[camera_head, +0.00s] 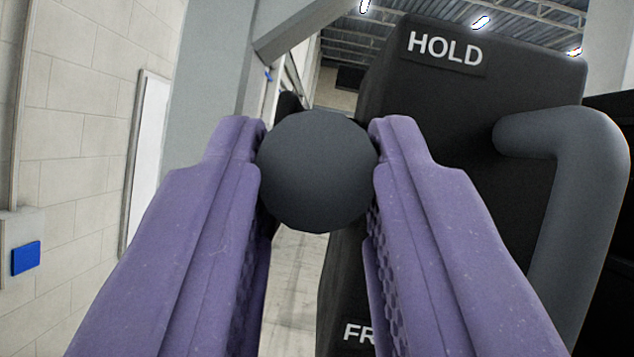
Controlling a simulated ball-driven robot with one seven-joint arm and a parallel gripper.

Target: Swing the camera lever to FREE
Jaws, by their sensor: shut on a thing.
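My gripper (317,172) has two purple fingers, shut on a dark grey round knob (315,172), which appears to be the end of the camera lever. The fingertips press on its left and right sides. Behind it, to the right, stands a black box (430,120) with a white HOLD label (445,48) near its top. A second label (359,334), low on the box, shows the letters "FR"; the rest is hidden by the right finger. The lever's shaft is hidden behind the knob.
A thick grey bent handle (585,190) sticks out from the box at the right, close to my right finger. A pale block wall (75,160) with a blue switch (26,257) is at the left. Pale floor (293,285) shows between the fingers.

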